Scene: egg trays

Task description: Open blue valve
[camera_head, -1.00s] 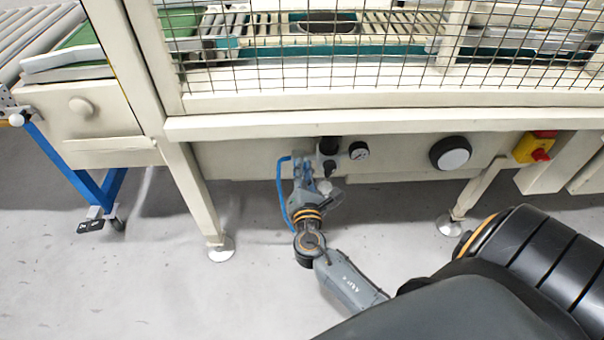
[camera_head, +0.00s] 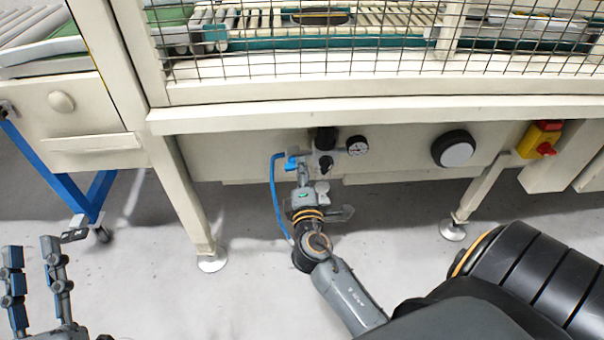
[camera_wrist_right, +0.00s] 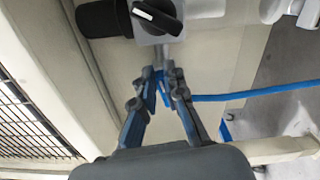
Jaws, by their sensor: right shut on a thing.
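The blue valve (camera_head: 291,163) sits on the air fitting under the machine's beam, beside the top of a blue hose. My right gripper (camera_head: 300,168) reaches up to it. In the right wrist view, the right gripper (camera_wrist_right: 160,76) has its fingertips close together around a small blue part, the valve (camera_wrist_right: 161,84), which they mostly hide. The valve handle's exact angle is hard to tell. My left gripper (camera_head: 38,262) is at the lower left of the head view, fingers apart and empty, away from the valve.
The blue hose (camera_head: 274,195) hangs left of my right gripper. A black regulator (camera_head: 325,138) and a pressure gauge (camera_head: 358,146) are just right of the valve. A machine leg (camera_head: 184,205) stands left.

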